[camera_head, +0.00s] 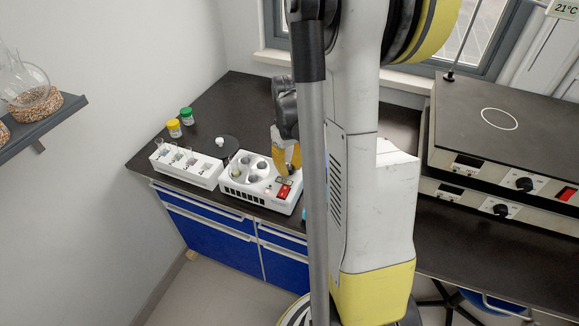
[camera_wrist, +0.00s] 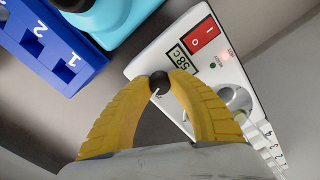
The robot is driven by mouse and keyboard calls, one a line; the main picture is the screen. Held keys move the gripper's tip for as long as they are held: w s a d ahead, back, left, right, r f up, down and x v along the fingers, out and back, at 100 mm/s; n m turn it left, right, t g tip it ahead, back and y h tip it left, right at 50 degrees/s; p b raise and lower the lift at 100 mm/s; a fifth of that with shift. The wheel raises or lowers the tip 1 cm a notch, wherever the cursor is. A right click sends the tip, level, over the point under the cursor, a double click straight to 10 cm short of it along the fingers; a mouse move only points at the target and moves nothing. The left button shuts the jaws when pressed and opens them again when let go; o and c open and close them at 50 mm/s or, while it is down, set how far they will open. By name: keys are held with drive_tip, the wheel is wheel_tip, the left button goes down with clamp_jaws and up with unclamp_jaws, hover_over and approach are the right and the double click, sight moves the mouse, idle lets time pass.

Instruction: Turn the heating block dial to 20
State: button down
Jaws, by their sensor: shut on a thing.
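The heating block (camera_head: 235,188) is a white box with several round wells on the dark bench. In the wrist view, its white panel (camera_wrist: 145,66) holds a small dial (camera_wrist: 159,79), a dark round knob. A display (camera_wrist: 181,59) beside it seems to read 58c, though it is small and tilted. My gripper (camera_wrist: 160,82) has its two yellow fingers closed on the dial from both sides. In the head view, my gripper (camera_head: 288,160) points down at the block's right end. The dial is hidden there.
A white rack (camera_head: 186,168) with tubes stands left of the block. Yellow-capped (camera_head: 174,128) and green-capped (camera_head: 187,116) jars stand behind it. A blue numbered rack (camera_wrist: 45,45) lies near the panel in the wrist view. Hotplates (camera_head: 500,120) stand at the right.

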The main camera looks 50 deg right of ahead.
sight(289, 167)
drive_tip(key=n, duration=0.5)
drive_tip(key=shift+n, duration=0.4)
idle(0.4)
drive_tip(key=c, duration=1.2)
unclamp_jaws()
drive_tip(key=shift+o, duration=0.2)
wheel_tip(289, 167, up, 12)
